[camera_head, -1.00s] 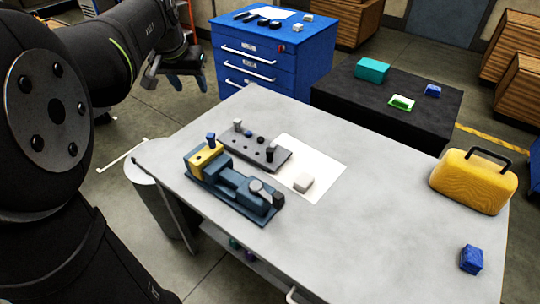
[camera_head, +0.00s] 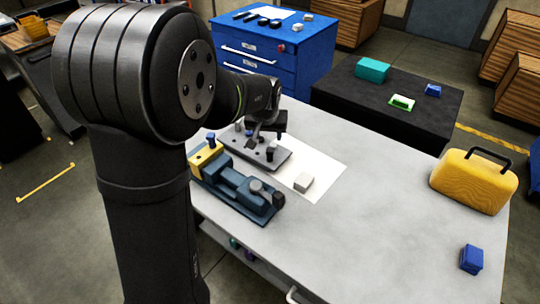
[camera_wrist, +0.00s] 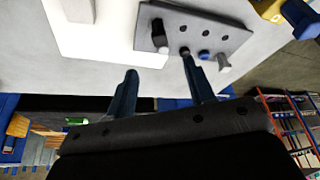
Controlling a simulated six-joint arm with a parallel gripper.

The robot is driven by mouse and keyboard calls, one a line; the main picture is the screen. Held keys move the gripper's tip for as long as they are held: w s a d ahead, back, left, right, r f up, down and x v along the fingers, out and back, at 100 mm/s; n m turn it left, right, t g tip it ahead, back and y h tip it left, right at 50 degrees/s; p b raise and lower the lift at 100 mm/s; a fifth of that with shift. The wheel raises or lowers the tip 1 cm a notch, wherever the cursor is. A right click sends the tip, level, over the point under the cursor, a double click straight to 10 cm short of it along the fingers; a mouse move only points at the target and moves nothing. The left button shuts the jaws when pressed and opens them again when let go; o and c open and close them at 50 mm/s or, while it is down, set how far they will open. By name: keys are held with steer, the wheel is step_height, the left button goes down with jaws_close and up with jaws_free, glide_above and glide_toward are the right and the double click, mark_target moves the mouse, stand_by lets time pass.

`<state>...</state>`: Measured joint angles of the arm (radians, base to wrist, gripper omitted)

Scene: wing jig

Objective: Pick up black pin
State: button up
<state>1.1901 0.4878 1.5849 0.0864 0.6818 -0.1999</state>
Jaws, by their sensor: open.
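The black pin (camera_head: 270,153) stands upright at the right end of the grey hole plate (camera_head: 247,153) on the table. In the wrist view the black pin (camera_wrist: 159,35) stands on the plate (camera_wrist: 205,28), beyond my fingertips and between their lines. My gripper (camera_head: 265,137) is over the plate in the head view, partly hidden by my wrist. In the wrist view my gripper (camera_wrist: 158,66) is open and empty. Its right fingertip shows close to a dark hole and the blue pin (camera_wrist: 204,54). A pale grey pin (camera_wrist: 222,62) stands beside the blue one.
A blue vise (camera_head: 240,186) with a yellow block (camera_head: 206,164) lies in front of the plate. A white sheet (camera_head: 325,168) with a pale block (camera_head: 303,182) is to the right. A yellow case (camera_head: 473,182) and blue box (camera_head: 471,259) stand farther right. The table's middle is clear.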

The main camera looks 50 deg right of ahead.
mark_target(270, 149)
steer(key=x, duration=1.2)
steer(key=shift+d+f, duration=0.15)
steer(key=shift+f, duration=0.15)
jaws_close()
